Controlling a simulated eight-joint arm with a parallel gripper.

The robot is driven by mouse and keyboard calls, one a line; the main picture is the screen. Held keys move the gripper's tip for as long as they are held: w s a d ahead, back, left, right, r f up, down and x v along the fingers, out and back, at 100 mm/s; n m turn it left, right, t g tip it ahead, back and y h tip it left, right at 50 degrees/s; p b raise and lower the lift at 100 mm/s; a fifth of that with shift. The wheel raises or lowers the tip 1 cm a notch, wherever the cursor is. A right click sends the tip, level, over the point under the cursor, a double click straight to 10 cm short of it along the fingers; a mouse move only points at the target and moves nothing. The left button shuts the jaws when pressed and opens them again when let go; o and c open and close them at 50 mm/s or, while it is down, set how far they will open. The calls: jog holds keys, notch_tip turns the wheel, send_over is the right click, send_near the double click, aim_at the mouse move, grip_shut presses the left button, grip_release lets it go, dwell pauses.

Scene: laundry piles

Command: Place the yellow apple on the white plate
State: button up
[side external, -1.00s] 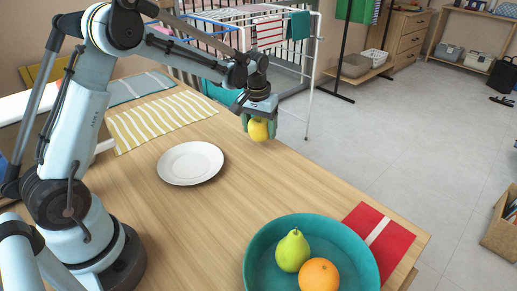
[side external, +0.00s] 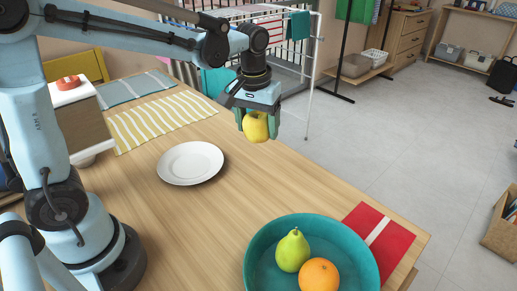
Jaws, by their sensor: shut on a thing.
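The yellow apple (side external: 255,127) is between the fingers of my gripper (side external: 257,130), which is shut on it. The gripper points down and holds the apple up near the table's far right edge, to the right of and beyond the plate in the picture. The white plate (side external: 190,163) lies flat and empty on the wooden table. The apple and the plate are apart.
A teal bowl (side external: 258,258) with a green pear (side external: 292,250) and an orange (side external: 319,275) stands at the front right. A red cloth (side external: 388,243) lies beside it. A yellow striped cloth (side external: 160,120) lies behind the plate. The table between plate and bowl is clear.

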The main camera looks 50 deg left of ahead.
jog(key=s+a, duration=0.3)
jog(key=s, duration=0.8)
send_over(192, 164)
jog(key=f, duration=0.7)
jog(key=shift+s+d+f, duration=0.1)
jog(key=shift+s+f, duration=0.15)
jog(key=shift+f, duration=2.05)
jog(key=shift+f, duration=0.2)
jog(key=o, duration=0.9)
jog(key=shift+o, duration=0.2)
jog(key=shift+r, duration=0.15)
